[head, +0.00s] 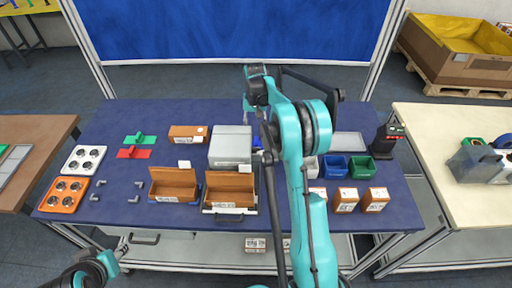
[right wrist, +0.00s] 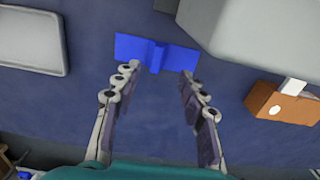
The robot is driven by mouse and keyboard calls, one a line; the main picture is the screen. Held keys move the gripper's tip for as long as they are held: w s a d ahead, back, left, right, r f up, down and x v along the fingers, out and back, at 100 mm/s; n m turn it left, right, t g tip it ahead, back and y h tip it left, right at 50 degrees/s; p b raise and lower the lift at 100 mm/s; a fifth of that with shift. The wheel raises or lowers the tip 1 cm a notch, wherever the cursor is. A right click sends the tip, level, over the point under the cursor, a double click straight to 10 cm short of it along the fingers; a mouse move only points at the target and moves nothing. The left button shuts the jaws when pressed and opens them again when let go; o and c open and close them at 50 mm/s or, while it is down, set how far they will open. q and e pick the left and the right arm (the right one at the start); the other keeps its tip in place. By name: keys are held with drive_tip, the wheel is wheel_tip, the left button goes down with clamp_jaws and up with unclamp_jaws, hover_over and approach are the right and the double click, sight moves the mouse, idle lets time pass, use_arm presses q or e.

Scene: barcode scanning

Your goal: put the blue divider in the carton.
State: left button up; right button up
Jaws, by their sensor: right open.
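The blue divider (right wrist: 155,52) lies on the dark blue table in the right wrist view, just beyond my right fingertips. In the head view a bit of the divider (head: 257,142) shows beside my right arm, which hides the rest. My right gripper (right wrist: 160,72) is open and empty, its fingers apart on either side of the divider's middle rib. Two open brown cartons, a left one (head: 172,197) and a right one (head: 230,200), stand at the table's front with lids raised. My left arm shows at the lower left of the head view; its jaw state is unclear.
A large grey box (head: 230,146) stands close to the divider; it also shows in the wrist view (right wrist: 250,35). A brown box (head: 187,134) sits at the back. Green (head: 140,139) and red (head: 133,153) dividers lie left. Blue and green bins (head: 334,168) stand right.

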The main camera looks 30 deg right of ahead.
sight(256, 140)
drive_tip(key=f, duration=0.2)
drive_tip(key=f+b, duration=0.1)
drive_tip(key=f, duration=0.1)
drive_tip(key=f+b, duration=0.1)
drive_tip(key=f, duration=0.2)
drive_tip(key=shift+w+d+f, duration=0.1)
drive_tip(key=shift+d, duration=0.2)
drive_tip(key=c, duration=0.3)
clamp_jaws()
